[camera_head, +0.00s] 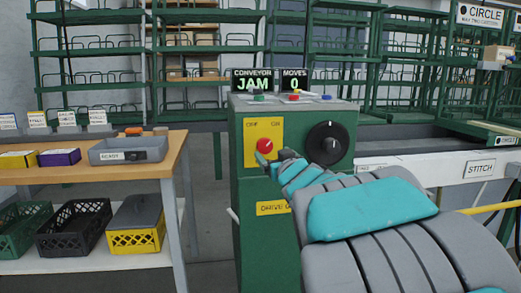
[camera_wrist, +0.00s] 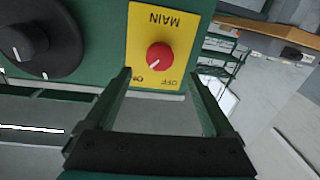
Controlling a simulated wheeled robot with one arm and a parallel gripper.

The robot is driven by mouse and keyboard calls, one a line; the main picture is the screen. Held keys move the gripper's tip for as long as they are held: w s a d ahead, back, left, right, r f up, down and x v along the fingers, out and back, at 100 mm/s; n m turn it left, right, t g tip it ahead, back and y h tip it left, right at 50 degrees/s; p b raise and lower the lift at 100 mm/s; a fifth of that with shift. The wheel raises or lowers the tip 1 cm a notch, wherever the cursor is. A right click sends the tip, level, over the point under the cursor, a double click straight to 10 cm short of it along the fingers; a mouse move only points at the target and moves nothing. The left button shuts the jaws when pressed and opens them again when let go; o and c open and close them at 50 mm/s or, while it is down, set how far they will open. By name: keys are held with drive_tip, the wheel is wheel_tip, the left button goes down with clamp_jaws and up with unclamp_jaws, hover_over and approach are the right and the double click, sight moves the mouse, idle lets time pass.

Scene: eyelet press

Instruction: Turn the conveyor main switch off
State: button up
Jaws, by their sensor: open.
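The conveyor main switch is a red round knob (camera_head: 265,145) on a yellow plate (camera_head: 249,128) marked OFF at left and ON at right, on a green control cabinet (camera_head: 247,190). In the wrist view, turned upside down, the knob (camera_wrist: 160,55) shows a white mark pointing down-left, towards the ON label. My gripper (camera_wrist: 160,75) is open there, its two fingers on either side of the knob with gaps visible. I cannot tell how far the fingertips are from the plate. In the head view my arm comes from the lower right, and the gripper is mostly hidden.
A large black dial (camera_head: 327,143) sits right of the switch. Displays (camera_head: 253,82) on the cabinet read CONVEYOR JAM and MOVES 0, above several coloured buttons. A wooden table (camera_head: 165,156) with a grey READY tray (camera_head: 128,151) stands left. A STITCH-labelled conveyor (camera_head: 445,172) lies right.

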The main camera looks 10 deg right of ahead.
sight(266, 146)
drive_tip(key=w, duration=0.7)
drive_tip(key=shift+w+a+f, duration=0.1)
drive_tip(key=shift+a, duration=0.15)
drive_tip(key=c, duration=1.4)
